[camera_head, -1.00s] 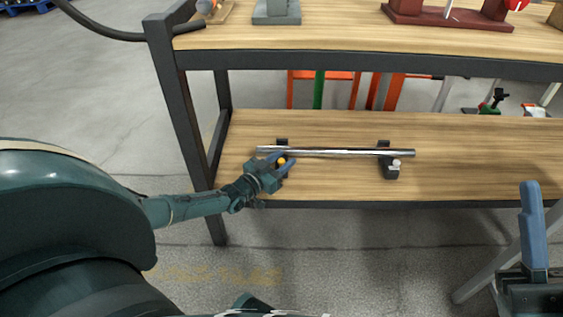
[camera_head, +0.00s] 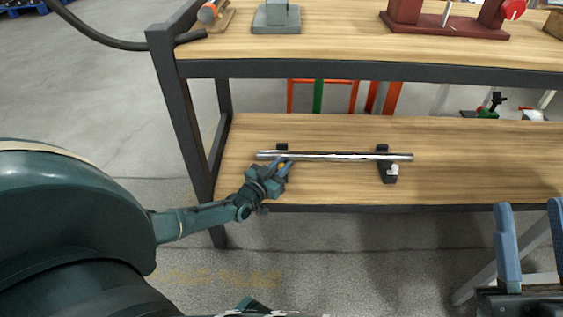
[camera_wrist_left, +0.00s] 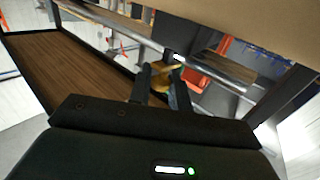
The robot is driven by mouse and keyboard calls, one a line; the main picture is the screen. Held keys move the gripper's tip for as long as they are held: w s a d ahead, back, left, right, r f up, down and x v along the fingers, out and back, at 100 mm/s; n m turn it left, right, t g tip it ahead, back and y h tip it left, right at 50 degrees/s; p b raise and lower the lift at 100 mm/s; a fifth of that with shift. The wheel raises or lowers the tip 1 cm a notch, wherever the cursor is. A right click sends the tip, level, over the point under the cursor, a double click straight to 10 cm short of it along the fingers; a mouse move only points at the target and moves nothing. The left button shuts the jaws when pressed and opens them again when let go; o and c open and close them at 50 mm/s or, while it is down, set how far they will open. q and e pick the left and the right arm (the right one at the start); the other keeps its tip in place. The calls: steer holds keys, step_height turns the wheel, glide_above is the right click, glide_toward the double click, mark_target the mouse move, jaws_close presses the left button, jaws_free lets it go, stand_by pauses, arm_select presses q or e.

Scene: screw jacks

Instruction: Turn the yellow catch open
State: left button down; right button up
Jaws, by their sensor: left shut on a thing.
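The yellow catch (camera_head: 281,166) is at the left end of a shiny metal bar (camera_head: 340,156) on the lower wooden shelf. My left gripper (camera_head: 284,165) is shut on it and covers most of it in the head view. In the left wrist view the catch (camera_wrist_left: 163,76) shows between the two dark fingers (camera_wrist_left: 160,85), with the bar (camera_wrist_left: 205,68) passing just beyond. My right gripper (camera_head: 530,207) is at the lower right, its blue fingers wide apart and empty, away from the shelf.
Dark holders support the bar; the right one (camera_head: 387,177) carries a white knob (camera_head: 394,169). The lower shelf (camera_head: 480,165) is clear to the right. The upper shelf's dark front edge (camera_head: 370,68) runs above. A dark table leg (camera_head: 182,120) stands left of my left gripper.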

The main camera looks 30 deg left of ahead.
arm_select(q)
steer(key=n+y+p, duration=0.2)
steer(key=y, duration=0.1)
steer(key=shift+d+r+y, duration=0.1)
steer(key=shift+y, duration=0.3)
steer(key=n+y, duration=0.1)
steer(key=n+y+p, duration=0.1)
steer(key=y, duration=0.1)
steer(key=shift+f+n+g, duration=0.2)
steer(key=shift+n+g, duration=0.1)
steer(key=shift+g, duration=0.1)
steer(key=shift+n+g+y, duration=0.7)
steer(key=shift+n+y, duration=0.2)
steer(key=shift+y, duration=0.5)
arm_select(e)
steer(key=shift+s+a+f+m+g+h, duration=0.2)
steer(key=shift+f+m+g+h, duration=0.15)
steer(key=shift+f+m+h, duration=0.8)
steer(key=shift+s+a+f+m+g+h, duration=0.15)
steer(key=shift+f+m+g+h, duration=0.2)
steer(key=shift+f+m+h, duration=0.8)
arm_select(q)
steer(key=shift+y, duration=0.3)
arm_select(e)
steer(key=shift+d, duration=0.1)
arm_select(q)
steer(key=c, duration=1.4)
jaws_free()
steer(key=shift+s, duration=0.1)
